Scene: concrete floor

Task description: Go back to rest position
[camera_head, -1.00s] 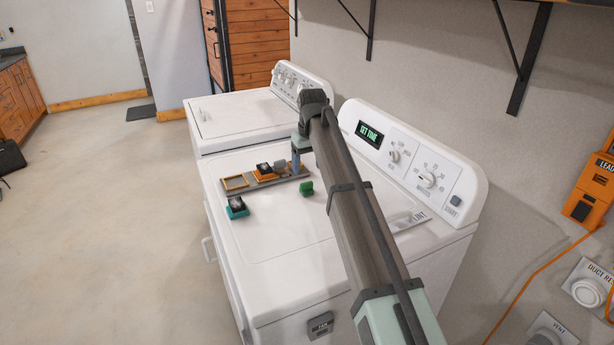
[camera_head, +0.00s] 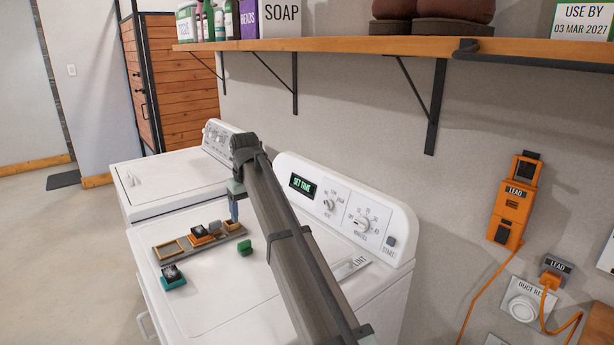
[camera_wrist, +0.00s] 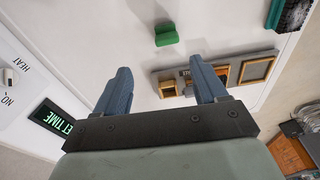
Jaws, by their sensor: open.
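My gripper (camera_head: 234,208) points down by the right end of a grey tray (camera_head: 205,245) on the white dryer top. In the wrist view the two blue-grey fingers of my gripper (camera_wrist: 161,78) are apart with nothing between them. The tray (camera_wrist: 222,62) lies beyond the fingers, and the right finger hides part of it. The tray carries an orange-and-black piece (camera_head: 203,233), a wooden frame (camera_head: 169,249) and a small tan piece (camera_head: 231,226). A green block (camera_head: 245,246) stands on the dryer beside the tray. It also shows in the wrist view (camera_wrist: 165,35).
A teal block with a dark top (camera_head: 173,278) sits on the dryer's front left. The control panel (camera_head: 345,205) rises behind my arm. A shelf (camera_head: 400,47) with bottles and boxes runs overhead on brackets. A second white machine (camera_head: 165,175) stands to the left.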

